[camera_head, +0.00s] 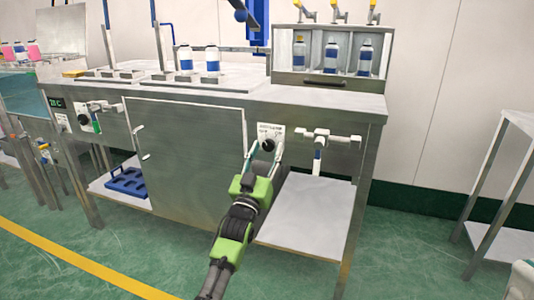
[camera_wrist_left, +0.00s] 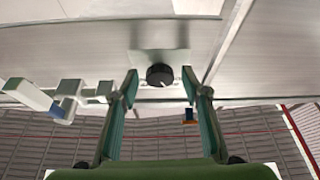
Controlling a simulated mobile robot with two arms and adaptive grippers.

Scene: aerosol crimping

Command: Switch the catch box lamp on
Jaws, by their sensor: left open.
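A black rotary knob (camera_head: 267,145) sits on a pale labelled plate (camera_head: 277,132) on the front of the steel bench. The label's small print is too blurred to read, and I see no lit lamp. My left gripper (camera_head: 263,158) is open in front of the knob. In the left wrist view the knob (camera_wrist_left: 159,75) lies between the two fingertips, with a gap on each side, so the fingers do not appear to touch it. A short white mark shows on the knob's face. My right gripper is not in view.
A cabinet with bottles (camera_head: 330,52) stands on the bench (camera_head: 230,90). A blue tray (camera_head: 126,182) lies on the lower shelf.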

